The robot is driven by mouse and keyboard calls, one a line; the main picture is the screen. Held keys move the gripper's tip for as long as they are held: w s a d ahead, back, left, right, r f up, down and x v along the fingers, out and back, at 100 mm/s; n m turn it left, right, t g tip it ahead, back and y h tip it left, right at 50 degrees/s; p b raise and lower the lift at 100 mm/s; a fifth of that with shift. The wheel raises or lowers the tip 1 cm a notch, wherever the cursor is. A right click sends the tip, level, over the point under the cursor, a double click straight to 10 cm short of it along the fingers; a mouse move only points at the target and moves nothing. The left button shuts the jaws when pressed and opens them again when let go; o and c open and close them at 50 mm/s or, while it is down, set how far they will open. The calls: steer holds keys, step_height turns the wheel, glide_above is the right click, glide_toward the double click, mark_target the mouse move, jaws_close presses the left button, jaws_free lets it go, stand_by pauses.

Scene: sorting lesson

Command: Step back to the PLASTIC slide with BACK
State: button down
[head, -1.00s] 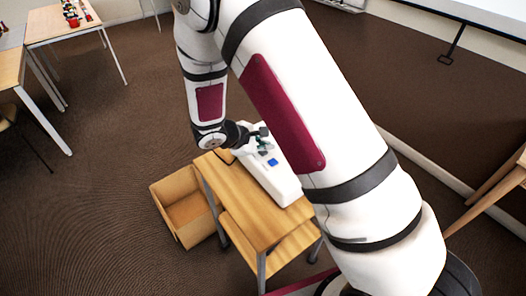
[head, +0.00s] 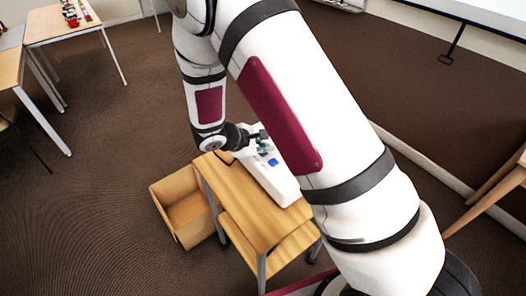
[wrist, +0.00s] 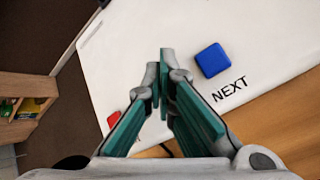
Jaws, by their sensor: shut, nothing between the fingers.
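A white console (head: 283,188) lies on the small wooden table, and its pale top fills much of the wrist view (wrist: 125,45). A blue button (wrist: 212,60) on it has the label NEXT (wrist: 230,89) beside it; the blue button also shows in the head view (head: 273,162). A red button (wrist: 114,118) is partly hidden behind my left finger, and no label for it can be read. The word BACK and the slide are not in view. My gripper (wrist: 162,75) is shut and empty over the console, with its green-padded fingertips between the two buttons.
The small table (head: 240,205) has bare wood left of the console. An open box (head: 180,222) stands on the floor at its left. A shelf or box with coloured items (wrist: 25,108) shows at the left in the wrist view. Other tables (head: 62,22) stand far left.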

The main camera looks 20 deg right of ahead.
mark_target(264, 154)
steer(key=shift+r, duration=0.15)
steer(key=shift+r+p, duration=0.35)
steer(key=shift+r, duration=0.35)
steer(key=shift+r, duration=0.1)
steer(key=shift+r+p, duration=0.95)
steer(key=shift+r, duration=1.45)
